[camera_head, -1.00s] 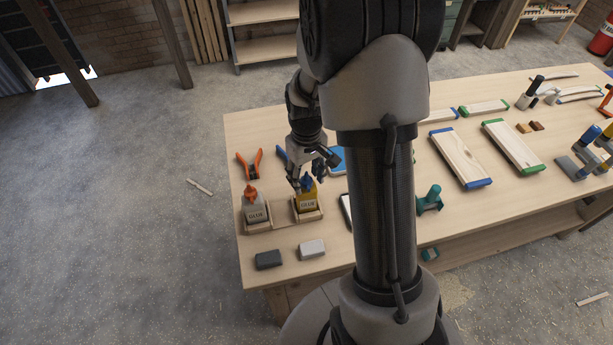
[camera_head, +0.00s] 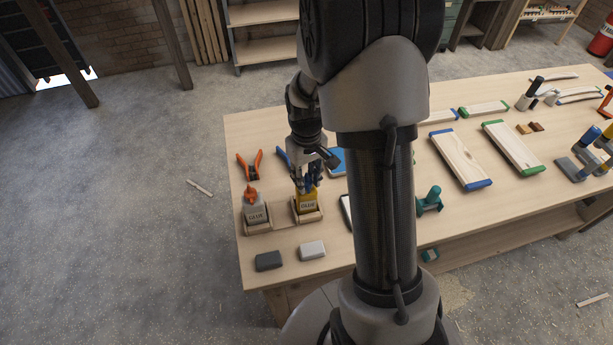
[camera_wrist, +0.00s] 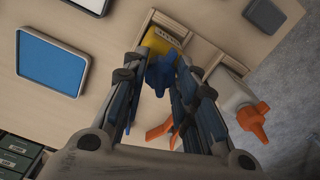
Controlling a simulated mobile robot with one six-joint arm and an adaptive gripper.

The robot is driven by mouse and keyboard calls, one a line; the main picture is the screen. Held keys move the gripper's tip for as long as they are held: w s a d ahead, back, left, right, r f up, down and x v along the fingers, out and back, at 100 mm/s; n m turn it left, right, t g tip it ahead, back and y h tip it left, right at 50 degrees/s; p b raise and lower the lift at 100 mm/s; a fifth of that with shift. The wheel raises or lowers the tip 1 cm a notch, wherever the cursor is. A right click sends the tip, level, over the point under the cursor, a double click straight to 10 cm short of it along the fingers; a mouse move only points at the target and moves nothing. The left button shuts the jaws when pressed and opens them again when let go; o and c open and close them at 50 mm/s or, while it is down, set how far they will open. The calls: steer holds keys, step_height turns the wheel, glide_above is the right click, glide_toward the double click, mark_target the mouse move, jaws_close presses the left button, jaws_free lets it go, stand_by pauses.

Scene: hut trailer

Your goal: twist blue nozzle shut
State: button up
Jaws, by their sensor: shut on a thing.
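The blue nozzle (camera_wrist: 160,72) tops a yellow glue bottle (camera_wrist: 160,40), which stands in a wooden holder. The yellow bottle also shows in the head view (camera_head: 307,203), with its nozzle mostly hidden by the fingers. My gripper (camera_head: 307,187) points down over this bottle. In the wrist view my gripper (camera_wrist: 168,82) has its two fingers on either side of the blue nozzle, shut on it. Whether the nozzle is twisted open or closed cannot be told.
A grey glue bottle with an orange nozzle (camera_head: 255,208) stands just left in its own holder. Orange-handled pliers (camera_head: 250,165) lie behind it. A dark block (camera_head: 268,260) and a light block (camera_head: 312,250) lie in front. A blue-topped tray (camera_wrist: 50,62) is nearby.

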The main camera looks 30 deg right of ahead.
steer(key=o, duration=1)
steer(key=shift+o, duration=0.2)
step_height(320, 180, up, 12)
stand_by(0.4)
